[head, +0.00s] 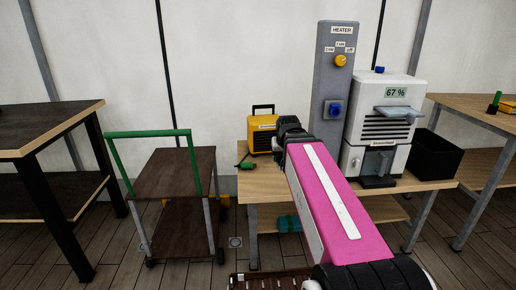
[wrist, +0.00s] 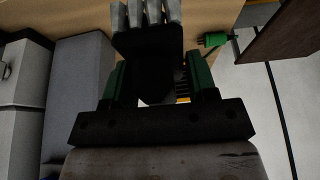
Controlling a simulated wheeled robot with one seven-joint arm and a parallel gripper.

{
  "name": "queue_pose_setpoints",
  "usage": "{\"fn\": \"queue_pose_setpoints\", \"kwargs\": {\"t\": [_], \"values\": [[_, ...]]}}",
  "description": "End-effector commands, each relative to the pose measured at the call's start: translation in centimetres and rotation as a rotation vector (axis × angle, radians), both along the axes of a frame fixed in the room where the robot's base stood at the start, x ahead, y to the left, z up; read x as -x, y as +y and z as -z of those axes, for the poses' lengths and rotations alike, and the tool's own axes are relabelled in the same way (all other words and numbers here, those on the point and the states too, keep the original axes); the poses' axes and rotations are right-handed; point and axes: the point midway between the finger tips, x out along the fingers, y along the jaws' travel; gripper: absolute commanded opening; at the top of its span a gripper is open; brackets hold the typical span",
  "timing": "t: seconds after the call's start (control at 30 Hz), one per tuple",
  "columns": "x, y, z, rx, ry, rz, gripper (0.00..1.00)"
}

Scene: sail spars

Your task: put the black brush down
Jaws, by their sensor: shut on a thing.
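My gripper (wrist: 157,72) shows its two green fingers in the wrist view, shut on the black brush (wrist: 148,48). The brush is a dark block between the fingers, with pale grey tufts at its far end. In the head view my pink arm reaches over the workbench (head: 262,190), and its dark wrist end (head: 290,128) hides the fingers and the brush. The brush appears above the wooden bench top; its exact height cannot be told.
A yellow box with a black handle (head: 263,135) and a green plug (head: 243,163) are by the bench's left end. A grey heater post (head: 332,80), a white machine (head: 385,125) and a black bin (head: 436,155) are at the right. A cart (head: 172,175) stands left.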

Motion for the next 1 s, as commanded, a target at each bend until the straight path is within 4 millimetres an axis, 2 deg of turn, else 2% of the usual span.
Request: {"fn": "queue_pose_setpoints", "kwargs": {"t": [0.1, 0.3, 0.47, 0.57, 1.0], "values": [[-2.0, 2.5, 1.7, 0.000, 0.002, -0.003, 0.25], [-4.1, 6.6, 4.5, 0.001, 0.001, -0.002, 0.25], [-4.9, 8.2, 5.7, 0.001, -0.001, 0.000, 0.25], [-5.5, 7.7, 6.5, 0.001, -0.001, 0.003, 0.25], [-9.8, 0.5, 11.4, 0.000, -0.002, 0.003, 0.25]]}}
